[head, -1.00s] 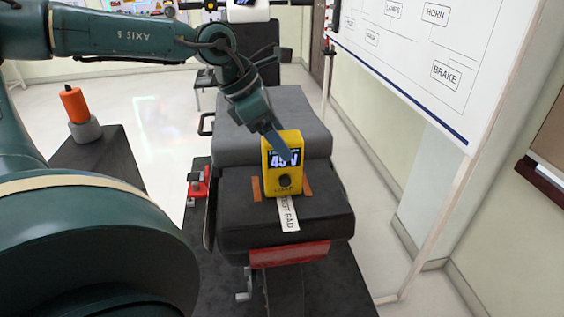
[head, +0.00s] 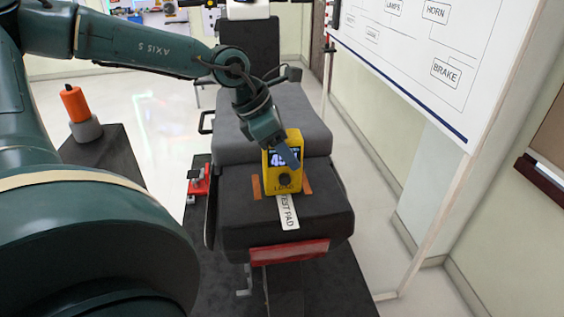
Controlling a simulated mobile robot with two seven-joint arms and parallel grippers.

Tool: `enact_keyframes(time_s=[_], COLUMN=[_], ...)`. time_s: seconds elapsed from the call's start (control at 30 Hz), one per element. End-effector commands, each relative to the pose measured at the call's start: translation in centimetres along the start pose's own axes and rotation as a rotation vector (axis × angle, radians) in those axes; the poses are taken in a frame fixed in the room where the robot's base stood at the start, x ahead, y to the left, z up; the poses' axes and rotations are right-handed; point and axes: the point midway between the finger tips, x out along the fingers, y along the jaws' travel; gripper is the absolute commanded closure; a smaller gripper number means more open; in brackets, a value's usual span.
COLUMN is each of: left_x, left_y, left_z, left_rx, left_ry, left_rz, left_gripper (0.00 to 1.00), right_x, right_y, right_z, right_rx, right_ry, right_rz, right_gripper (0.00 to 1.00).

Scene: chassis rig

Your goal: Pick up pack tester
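The pack tester (head: 283,183) is a yellow box with a lit screen and a dark round knob. It stands upright over the black seat pad, at the strip labelled TEST PAD (head: 288,213). My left gripper (head: 288,157) reaches down on it from above and behind. One blue-grey finger lies across the front of the tester and covers part of the screen. The other finger is hidden behind the tester. The gripper appears shut on the tester, whose bottom edge looks very slightly raised. My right gripper is not in view.
Orange marks (head: 256,187) flank the tester on the dark seat. A red clamp-like part (head: 199,181) lies at the left. An orange cylinder (head: 75,104) stands on a dark stand further left. A whiteboard (head: 420,60) borders the right side.

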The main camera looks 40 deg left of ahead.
Motion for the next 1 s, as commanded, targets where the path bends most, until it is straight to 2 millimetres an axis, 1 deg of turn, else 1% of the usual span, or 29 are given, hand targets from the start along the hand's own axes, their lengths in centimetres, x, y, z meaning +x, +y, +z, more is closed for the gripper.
enact_keyframes(time_s=[0.03,0.07,0.37,0.4,0.6,0.67,0.77,1.0], left_x=[0.0,0.0,-0.1,-0.1,-0.3,-0.9,-2.3,-6.5], left_y=[0.0,0.0,0.0,0.0,0.0,0.1,0.1,0.1], left_z=[0.0,0.0,0.1,0.1,0.3,0.6,1.4,3.8], left_rx=[0.0,0.0,0.0,0.0,0.001,0.002,0.002,0.002], left_ry=[0.0,0.0,-0.002,-0.002,-0.003,-0.004,-0.006,-0.005], left_rz=[0.0,0.0,0.001,0.001,0.002,0.003,0.004,0.005], left_gripper=[0.61,0.63,0.88,0.89,0.89,0.89,0.89,0.89], right_x=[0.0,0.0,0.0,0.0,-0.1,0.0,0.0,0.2], right_y=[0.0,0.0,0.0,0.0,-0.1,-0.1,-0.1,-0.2], right_z=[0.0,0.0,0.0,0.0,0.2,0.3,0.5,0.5], right_rx=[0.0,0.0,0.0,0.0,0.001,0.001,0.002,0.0], right_ry=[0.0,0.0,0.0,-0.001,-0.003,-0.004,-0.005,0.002], right_rz=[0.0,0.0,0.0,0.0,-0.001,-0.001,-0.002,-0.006], right_gripper=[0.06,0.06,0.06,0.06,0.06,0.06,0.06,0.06])
